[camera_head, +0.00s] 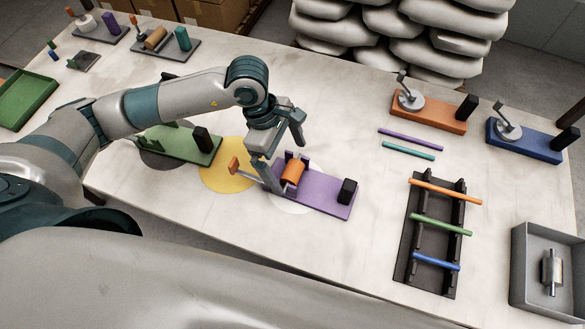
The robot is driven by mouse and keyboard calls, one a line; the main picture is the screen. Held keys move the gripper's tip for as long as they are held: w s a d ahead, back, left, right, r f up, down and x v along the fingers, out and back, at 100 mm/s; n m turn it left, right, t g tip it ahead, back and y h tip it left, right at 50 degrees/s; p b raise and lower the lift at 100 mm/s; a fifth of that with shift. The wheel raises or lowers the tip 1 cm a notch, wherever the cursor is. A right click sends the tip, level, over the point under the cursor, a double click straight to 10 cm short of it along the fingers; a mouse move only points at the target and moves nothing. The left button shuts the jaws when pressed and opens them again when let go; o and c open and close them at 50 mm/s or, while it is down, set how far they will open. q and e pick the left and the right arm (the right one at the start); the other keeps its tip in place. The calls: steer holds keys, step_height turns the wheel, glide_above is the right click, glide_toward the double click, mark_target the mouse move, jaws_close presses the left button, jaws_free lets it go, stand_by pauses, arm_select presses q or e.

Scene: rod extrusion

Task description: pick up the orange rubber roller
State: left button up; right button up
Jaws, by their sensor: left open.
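The orange rubber roller (293,173) is a short orange cylinder on the purple base (322,198) near the middle of the table. It rests beside small purple uprights. My left gripper (282,168) is open just above and around the left side of the roller, its fingers pointing down. Part of the roller and base is hidden by a finger. I cannot tell whether the fingers touch the roller. My right gripper does not show.
A green base (180,145) and a yellow disc (226,181) lie to the left. A black rack (432,243) with coloured rods stands at right, near a grey tray (520,270) holding a metal roller. Orange (428,113) and blue (525,139) bases stand at the back right.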

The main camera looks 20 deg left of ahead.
mark_target(292, 173)
arm_select(q)
steer(key=shift+p+x, duration=0.35)
steer(key=shift+x, duration=1.05)
steer(key=c, duration=0.9)
